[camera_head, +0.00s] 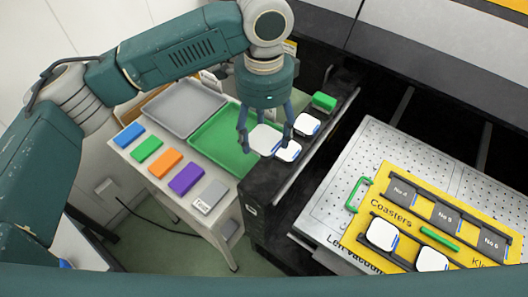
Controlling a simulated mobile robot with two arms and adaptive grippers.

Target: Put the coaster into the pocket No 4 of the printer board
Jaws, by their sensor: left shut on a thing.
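My left gripper (265,146) points down over the black ledge beside the green tray. It is shut on a white coaster (263,138), which hangs between its fingers. The yellow printer board (376,193) lies on the perforated metal bed at the right, well away from the gripper. Its dark upper pockets are bare: No 4 (401,191), No 5 (445,217) and No 6 (490,242). Two lower pockets hold white coasters (381,234) with blue edges. My right gripper is not in view.
Two more white coasters (306,124) and a green block (324,101) are along the black ledge (262,186). A grey tray (181,107) and a green tray (207,137) lie on the white table with several coloured blocks (166,162). A green handle (358,194) stands at the board's left edge.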

